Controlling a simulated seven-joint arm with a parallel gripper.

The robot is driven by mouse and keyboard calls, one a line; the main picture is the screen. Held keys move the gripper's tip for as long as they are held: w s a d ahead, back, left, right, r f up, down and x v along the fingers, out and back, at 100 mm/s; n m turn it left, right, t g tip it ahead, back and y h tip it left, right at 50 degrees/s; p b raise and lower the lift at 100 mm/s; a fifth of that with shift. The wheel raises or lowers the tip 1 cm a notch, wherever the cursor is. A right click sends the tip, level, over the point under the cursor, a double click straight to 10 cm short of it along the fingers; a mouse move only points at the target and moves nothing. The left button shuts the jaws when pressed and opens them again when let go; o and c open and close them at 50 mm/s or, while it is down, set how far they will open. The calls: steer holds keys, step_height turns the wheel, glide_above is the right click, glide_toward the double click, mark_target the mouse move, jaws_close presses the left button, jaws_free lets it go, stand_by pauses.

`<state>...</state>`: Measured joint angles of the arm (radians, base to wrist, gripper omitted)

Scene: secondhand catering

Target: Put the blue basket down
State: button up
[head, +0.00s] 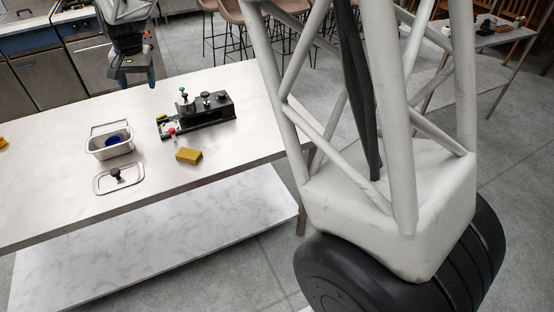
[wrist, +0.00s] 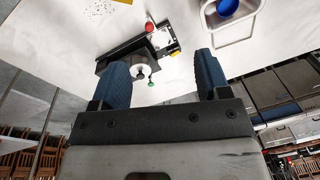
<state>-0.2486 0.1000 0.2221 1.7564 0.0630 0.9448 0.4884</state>
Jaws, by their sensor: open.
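The blue basket (head: 117,140) appears as a small round blue shape inside a pale rectangular pan (head: 96,153) on the table. It also shows in the wrist view (wrist: 228,8), inside the pan at the top right. The pan walls hide its lower part, and I cannot tell whether it rests on the pan floor. My gripper (head: 137,80) is open and empty, above the table's back edge, behind the pan and apart from the basket. In the wrist view my gripper (wrist: 162,68) shows two blue fingers spread wide with nothing between them.
A black device (head: 212,112) with knobs and a red button stands right of the pan. A yellow block (head: 188,156) lies in front of it. A lid with a black knob (head: 118,175) lies in front of the pan.

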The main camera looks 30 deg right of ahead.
steer(key=s+d+r, duration=0.2)
steer(key=s+d, duration=0.2)
steer(key=s, duration=0.4)
steer(key=s+d+r+n, duration=0.1)
steer(key=s+d+r, duration=0.1)
steer(key=s+d, duration=0.4)
steer(key=s+d+r, duration=0.2)
steer(key=s+d, duration=0.1)
steer(key=s, duration=0.6)
steer(key=s+d+f+n, duration=0.1)
steer(key=s+d+f, duration=0.1)
steer(key=s, duration=0.9)
steer(key=s+d+f+n+t+h, duration=0.1)
steer(key=s+d+f, duration=0.2)
steer(key=s, duration=0.8)
steer(key=shift+s+d, duration=0.3)
steer(key=shift+d, duration=0.9)
